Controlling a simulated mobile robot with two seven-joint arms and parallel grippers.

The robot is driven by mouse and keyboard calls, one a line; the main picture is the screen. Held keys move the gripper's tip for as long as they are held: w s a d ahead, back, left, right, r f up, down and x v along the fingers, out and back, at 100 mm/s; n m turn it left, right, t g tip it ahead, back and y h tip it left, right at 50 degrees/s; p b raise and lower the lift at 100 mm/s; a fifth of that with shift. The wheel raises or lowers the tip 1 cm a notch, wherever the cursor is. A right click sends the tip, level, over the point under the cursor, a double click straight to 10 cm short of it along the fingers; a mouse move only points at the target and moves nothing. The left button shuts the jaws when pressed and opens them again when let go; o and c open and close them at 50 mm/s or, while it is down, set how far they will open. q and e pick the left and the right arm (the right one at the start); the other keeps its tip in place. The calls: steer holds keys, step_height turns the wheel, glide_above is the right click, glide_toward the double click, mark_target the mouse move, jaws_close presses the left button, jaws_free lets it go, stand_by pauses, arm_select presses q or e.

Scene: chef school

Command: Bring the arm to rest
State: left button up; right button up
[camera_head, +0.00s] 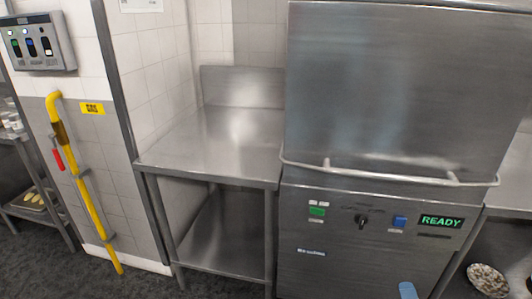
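Neither of my grippers shows in the head view, and no clear part of either arm is in the picture. Whether they are open or shut is hidden. A steel hood-type dishwasher (400,90) fills the right half of the view, with its hood down and a handle bar (390,176) across its front. Its panel has a lit green READY display (440,221).
A bare steel table (215,140) with an empty lower shelf (222,235) stands left of the dishwasher. A yellow pipe (82,190) runs down the left wall. A patterned plate (488,280) sits low at right. A small blue shape (408,290) at the bottom is unclear.

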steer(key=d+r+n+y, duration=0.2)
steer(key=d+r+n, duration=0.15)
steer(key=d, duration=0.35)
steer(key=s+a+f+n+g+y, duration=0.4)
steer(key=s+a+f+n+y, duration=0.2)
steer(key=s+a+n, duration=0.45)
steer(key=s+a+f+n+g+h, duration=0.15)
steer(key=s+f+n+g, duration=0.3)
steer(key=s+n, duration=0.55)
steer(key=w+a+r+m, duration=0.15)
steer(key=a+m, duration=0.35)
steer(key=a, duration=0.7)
arm_select(q)
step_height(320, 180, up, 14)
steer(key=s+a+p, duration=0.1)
steer(key=p, duration=1.6)
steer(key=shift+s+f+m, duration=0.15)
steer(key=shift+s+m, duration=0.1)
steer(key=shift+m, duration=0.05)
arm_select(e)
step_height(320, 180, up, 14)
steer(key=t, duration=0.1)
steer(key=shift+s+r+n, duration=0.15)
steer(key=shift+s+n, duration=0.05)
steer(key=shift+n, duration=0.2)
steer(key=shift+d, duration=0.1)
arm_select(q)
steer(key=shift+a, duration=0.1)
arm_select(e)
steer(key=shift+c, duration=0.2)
